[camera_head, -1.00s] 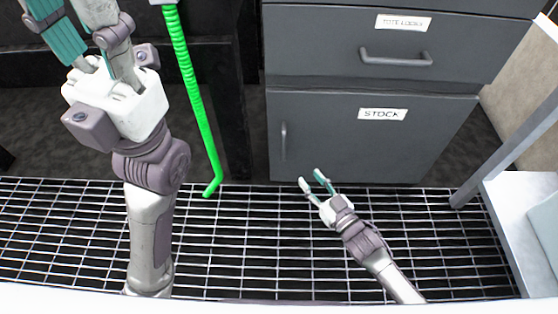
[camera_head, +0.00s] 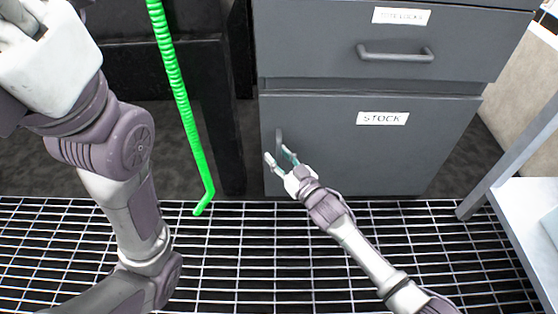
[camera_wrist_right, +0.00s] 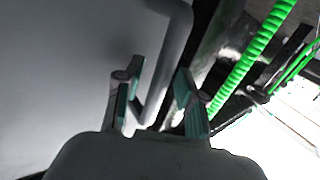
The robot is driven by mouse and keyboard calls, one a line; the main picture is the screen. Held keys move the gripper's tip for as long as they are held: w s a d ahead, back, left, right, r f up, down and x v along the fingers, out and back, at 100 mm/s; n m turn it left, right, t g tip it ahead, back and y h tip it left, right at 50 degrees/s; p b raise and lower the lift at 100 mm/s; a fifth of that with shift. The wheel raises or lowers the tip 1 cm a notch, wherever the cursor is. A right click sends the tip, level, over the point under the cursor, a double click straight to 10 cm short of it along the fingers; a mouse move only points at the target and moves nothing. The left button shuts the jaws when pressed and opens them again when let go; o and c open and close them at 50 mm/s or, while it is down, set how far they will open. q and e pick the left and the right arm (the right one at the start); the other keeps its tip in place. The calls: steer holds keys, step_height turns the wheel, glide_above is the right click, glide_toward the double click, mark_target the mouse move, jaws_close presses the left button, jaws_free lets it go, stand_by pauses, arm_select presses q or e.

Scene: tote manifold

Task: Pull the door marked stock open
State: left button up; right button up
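The grey door marked STOCK (camera_head: 400,155) is shut in the lower part of the cabinet. Its upright bar handle (camera_head: 279,136) is near the door's left edge. My right gripper (camera_head: 277,155) is open at the handle's lower part. In the right wrist view the handle (camera_wrist_right: 172,65) runs down between the two spread fingers (camera_wrist_right: 158,100); I cannot tell whether either finger touches it. My left gripper (camera_head: 45,55) is at the upper left of the head view, with its fingertips out of frame.
A drawer (camera_head: 310,45) with a horizontal handle (camera_head: 395,54) is above the door. A green ribbed hose (camera_head: 182,100) hangs left of the cabinet. A white shelf unit with a grey post (camera_head: 515,165) stands at the right. The grating floor (camera_head: 260,260) before the cabinet looks clear.

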jaws_close()
stand_by(0.5)
